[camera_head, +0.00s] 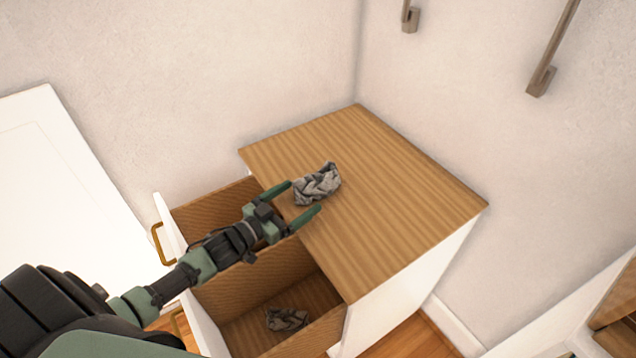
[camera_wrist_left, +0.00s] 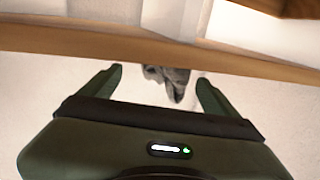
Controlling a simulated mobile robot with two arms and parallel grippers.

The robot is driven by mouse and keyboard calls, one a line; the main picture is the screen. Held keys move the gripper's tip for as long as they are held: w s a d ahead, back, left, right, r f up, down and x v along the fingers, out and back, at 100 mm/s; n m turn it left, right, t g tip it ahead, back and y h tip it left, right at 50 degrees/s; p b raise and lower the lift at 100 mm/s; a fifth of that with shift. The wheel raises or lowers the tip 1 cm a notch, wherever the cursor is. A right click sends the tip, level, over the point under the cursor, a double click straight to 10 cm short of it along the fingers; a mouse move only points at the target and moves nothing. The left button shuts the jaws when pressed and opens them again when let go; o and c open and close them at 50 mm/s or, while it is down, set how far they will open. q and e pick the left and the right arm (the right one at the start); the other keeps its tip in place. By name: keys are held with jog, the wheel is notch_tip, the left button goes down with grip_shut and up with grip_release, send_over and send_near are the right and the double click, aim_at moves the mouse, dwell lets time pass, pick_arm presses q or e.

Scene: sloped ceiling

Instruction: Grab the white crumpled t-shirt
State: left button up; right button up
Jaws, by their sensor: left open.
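A crumpled light-grey cloth (camera_head: 317,184), the palest cloth in view, lies on the wooden top of a white drawer unit (camera_head: 385,195). My left gripper (camera_head: 304,196) is open at its near left side, its two green fingers spread toward either side of the cloth. In the left wrist view the grey cloth (camera_wrist_left: 174,82) shows between the open fingertips (camera_wrist_left: 160,76), partly cut off by a wooden edge. I cannot tell whether the fingers touch it. A second crumpled grey cloth (camera_head: 287,319) lies in the open lower drawer. My right gripper is not in view.
Two drawers of the unit are pulled out beneath my left arm; the upper drawer (camera_head: 215,207) looks empty. Walls stand close behind the unit. A white panel (camera_head: 60,190) is at the left. The right part of the wooden top is clear.

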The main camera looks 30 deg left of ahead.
aim_at(311, 188)
pick_arm(q)
jog(key=x, duration=0.5)
jog(key=shift+w, duration=0.25)
jog(key=c, duration=1.6)
jog(key=shift+r, duration=0.15)
